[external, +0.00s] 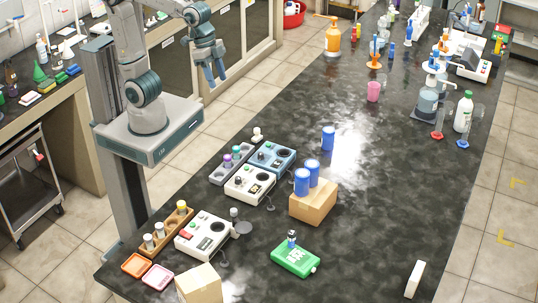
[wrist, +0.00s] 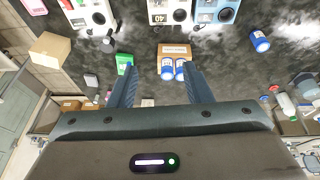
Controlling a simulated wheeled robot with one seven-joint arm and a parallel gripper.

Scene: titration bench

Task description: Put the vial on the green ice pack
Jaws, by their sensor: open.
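The green ice pack (external: 290,262) lies flat on the near part of the dark bench. A small vial (external: 291,238) with a dark cap and a pale label stands upright on the far edge of the ice pack. My gripper (external: 215,80) is raised at the upper left in the external view, far from the vial, open and empty. In the wrist view its two fingers (wrist: 160,70) are spread apart. The ice pack (wrist: 122,60) shows beside the left finger there, and the vial is too small to make out.
A cardboard box (external: 313,206) with blue-capped containers on it stands behind the ice pack. Several instruments (external: 203,236) and a wooden vial rack (external: 164,230) stand to the left. Another box (external: 199,284) is at the front edge. The bench right of the ice pack is mostly clear.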

